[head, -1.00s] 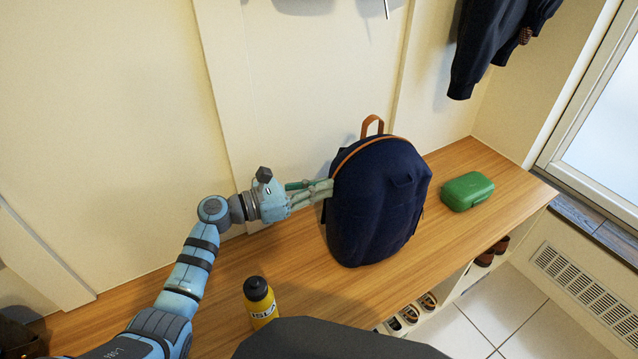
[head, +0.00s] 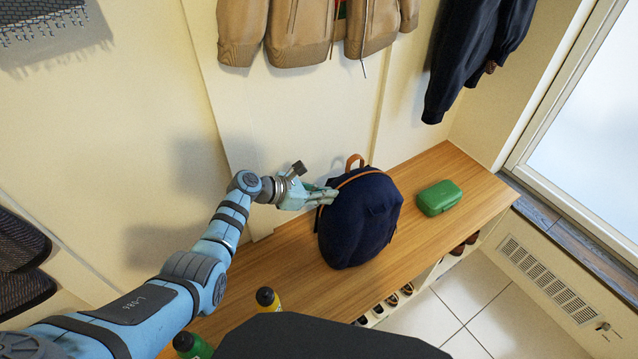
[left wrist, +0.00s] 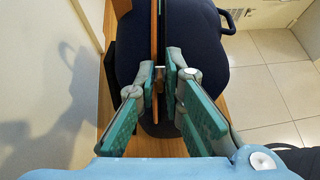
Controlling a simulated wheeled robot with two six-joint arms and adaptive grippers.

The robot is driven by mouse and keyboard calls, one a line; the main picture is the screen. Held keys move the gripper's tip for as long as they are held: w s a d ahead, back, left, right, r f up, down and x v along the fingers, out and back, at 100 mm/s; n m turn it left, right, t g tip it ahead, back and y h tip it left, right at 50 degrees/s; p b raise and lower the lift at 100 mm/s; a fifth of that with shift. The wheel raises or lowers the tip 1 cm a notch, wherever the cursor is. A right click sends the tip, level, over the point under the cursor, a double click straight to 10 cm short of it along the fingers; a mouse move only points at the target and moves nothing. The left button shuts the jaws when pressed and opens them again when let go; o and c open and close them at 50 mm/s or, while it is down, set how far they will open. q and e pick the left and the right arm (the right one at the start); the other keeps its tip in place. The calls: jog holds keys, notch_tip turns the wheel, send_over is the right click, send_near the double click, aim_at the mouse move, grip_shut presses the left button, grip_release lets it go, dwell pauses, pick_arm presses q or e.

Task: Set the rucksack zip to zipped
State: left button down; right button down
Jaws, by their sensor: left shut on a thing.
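The navy rucksack (head: 360,228) stands upright on the wooden bench, with an orange carry loop (head: 354,161) on top. An orange trim line (head: 363,174) runs over its upper edge. My left gripper (head: 332,194) reaches it from the left, at its upper left edge below the loop. In the left wrist view my left gripper (left wrist: 161,80) is shut at the seam beside the orange trim (left wrist: 155,40). A small metallic piece shows between the fingertips, seemingly the zip pull; the fingers hide most of it. How much of the zip is closed cannot be told. My right gripper is not in view.
A green box (head: 439,197) lies on the bench (head: 290,268) right of the rucksack. Jackets (head: 300,30) hang above. Shoes sit in cubbies below.

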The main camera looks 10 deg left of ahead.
pick_arm(q)
jog(key=shift+w+d+r+g+y+p, duration=0.3)
jog(key=shift+d+r+p, duration=0.05)
jog(key=shift+p, duration=0.35)
jog(key=c, duration=1.8)
grip_release()
jog(key=v, duration=1.2)
